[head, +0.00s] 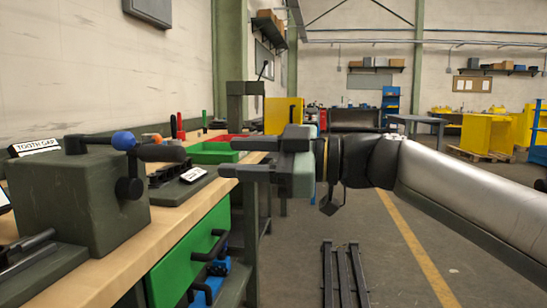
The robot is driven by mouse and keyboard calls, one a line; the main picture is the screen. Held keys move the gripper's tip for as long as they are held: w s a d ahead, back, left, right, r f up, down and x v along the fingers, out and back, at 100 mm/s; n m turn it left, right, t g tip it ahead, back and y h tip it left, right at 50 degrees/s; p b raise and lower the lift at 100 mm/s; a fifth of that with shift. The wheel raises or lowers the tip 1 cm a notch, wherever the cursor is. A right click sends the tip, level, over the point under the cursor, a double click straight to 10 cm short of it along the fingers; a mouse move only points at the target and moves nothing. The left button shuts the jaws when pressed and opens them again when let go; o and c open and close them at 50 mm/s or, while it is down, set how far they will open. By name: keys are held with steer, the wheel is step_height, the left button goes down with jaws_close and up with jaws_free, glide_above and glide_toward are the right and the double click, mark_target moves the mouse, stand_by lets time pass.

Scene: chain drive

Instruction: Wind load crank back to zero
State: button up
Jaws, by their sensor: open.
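A dark green-grey box (85,200) stands on the left of the workbench. A black crank with a round hub (129,188) is on its right side, and a dark handle grip (162,152) sticks out to the right above the hub. A blue ball knob (123,140) shows beside the grip. I cannot read any mark that names this the load crank, nor its zero position. My gripper (228,157) points left, to the right of the grip and apart from it. Its two fingers are spread, with nothing seen between them.
A "TOOTH GAP" sign (36,147) stands behind the box. A small labelled block (190,178) sits on the wooden bench top (150,237). Green (212,152) and red bins lie beyond my gripper. A green drawer (187,258) is below. The floor to the right is mostly open.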

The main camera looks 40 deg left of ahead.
steer(key=shift+v, duration=2.2)
steer(key=w+d+f+m+t+h+p, duration=0.4)
steer(key=f+m+t+p, duration=0.4)
steer(key=p, duration=0.6)
steer(key=w+d+m+h+p, duration=0.3)
steer(key=d+m+h+p, duration=0.2)
steer(key=d+m+p, duration=0.5)
steer(key=s+d+r+m+h+p, duration=0.1)
steer(key=s+d+m+h+p, duration=0.1)
steer(key=d+p, duration=0.4)
steer(key=s+d+r+m+t+h+p, duration=0.1)
steer(key=s+d+m+p, duration=0.3)
steer(key=d, duration=1)
steer(key=s+d+r+m+h+p, duration=0.3)
steer(key=s+d+m+p, duration=0.1)
steer(key=d+p, duration=0.4)
steer(key=shift+d+m+t, duration=0.3)
steer(key=shift+d+m, duration=0.3)
steer(key=shift+d, duration=0.6)
